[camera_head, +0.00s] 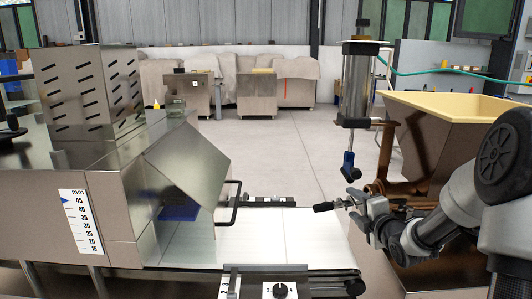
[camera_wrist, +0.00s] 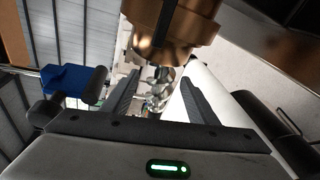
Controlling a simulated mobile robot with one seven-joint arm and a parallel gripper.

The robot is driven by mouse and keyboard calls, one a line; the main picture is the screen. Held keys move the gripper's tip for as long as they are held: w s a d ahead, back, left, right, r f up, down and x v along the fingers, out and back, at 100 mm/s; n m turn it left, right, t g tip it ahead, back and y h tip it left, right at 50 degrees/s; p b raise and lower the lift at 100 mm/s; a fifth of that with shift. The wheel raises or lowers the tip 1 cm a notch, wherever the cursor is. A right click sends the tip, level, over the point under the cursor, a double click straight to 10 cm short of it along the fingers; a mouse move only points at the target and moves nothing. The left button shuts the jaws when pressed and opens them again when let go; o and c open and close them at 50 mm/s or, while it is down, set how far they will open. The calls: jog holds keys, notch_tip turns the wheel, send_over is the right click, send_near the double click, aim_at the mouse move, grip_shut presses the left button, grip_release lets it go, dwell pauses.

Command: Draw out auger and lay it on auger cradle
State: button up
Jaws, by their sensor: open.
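My gripper (camera_head: 362,208) is open, at the right end of the white belt and in front of the copper-coloured machine. In the wrist view its two dark fingers (camera_wrist: 155,100) stand apart. A shiny, twisted metal piece, seemingly the auger (camera_wrist: 158,82), shows between and beyond them. It comes out below a copper-coloured round housing (camera_wrist: 175,38). I cannot tell whether the fingers reach around it or touch it. In the head view the auger is not clearly seen, as my gripper and arm cover that area. I cannot make out the auger cradle in either view.
The white conveyor belt (camera_head: 285,240) lies left of my gripper, with a black-handled lever (camera_head: 323,207) near it. A blue-tipped lever (camera_head: 349,167) hangs close behind. A cream hopper (camera_head: 455,107) stands at right and a steel machine (camera_head: 100,200) at left.

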aim_at(337, 202)
jog(key=shift+b, duration=0.35)
dwell(0.3)
jog(key=c, duration=1.3)
jog(key=shift+r, duration=0.15)
grip_shut()
jog(key=shift+r, duration=0.1)
jog(key=shift+w+a+r, duration=0.1)
jog(key=shift+a, duration=2.95)
